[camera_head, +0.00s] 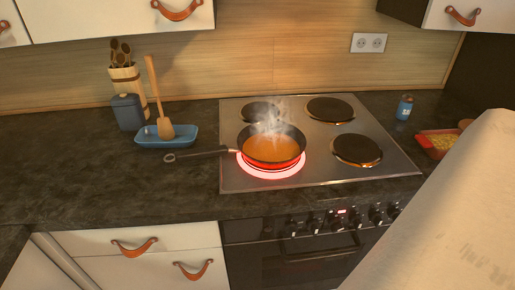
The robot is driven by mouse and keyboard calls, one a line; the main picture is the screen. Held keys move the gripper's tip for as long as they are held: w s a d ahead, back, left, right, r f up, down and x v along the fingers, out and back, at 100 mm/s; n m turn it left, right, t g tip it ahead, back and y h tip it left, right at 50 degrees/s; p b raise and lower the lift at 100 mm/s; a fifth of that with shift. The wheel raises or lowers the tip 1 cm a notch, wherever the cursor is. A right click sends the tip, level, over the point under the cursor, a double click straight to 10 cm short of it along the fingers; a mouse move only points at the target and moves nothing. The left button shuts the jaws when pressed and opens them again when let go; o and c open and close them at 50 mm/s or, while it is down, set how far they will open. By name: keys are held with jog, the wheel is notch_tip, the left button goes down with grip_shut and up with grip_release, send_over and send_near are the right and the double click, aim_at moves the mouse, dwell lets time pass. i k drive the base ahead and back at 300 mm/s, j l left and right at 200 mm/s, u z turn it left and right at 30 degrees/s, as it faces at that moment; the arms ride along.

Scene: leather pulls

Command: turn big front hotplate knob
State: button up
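The stove's cooktop (317,177) is set in the dark counter, with the oven (308,270) below it. A row of dark knobs with light markings (338,222) runs along the oven's front panel, beside a small red-lit display. I cannot tell which knob is the big front hotplate's. The front left hotplate (271,171) glows red under a steaming pan (270,149) of orange-brown food. The front right hotplate (357,150) and both rear hotplates look dark. My gripper is not in the picture.
A pale, blurred surface (450,215) covers the lower right and may hide part of the panel. The pan's handle (197,154) points left over the counter. A blue tray (166,141) with a wooden utensil stands left. The front left counter is clear.

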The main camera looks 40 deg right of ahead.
aim_at(336, 224)
jog(key=z, duration=2)
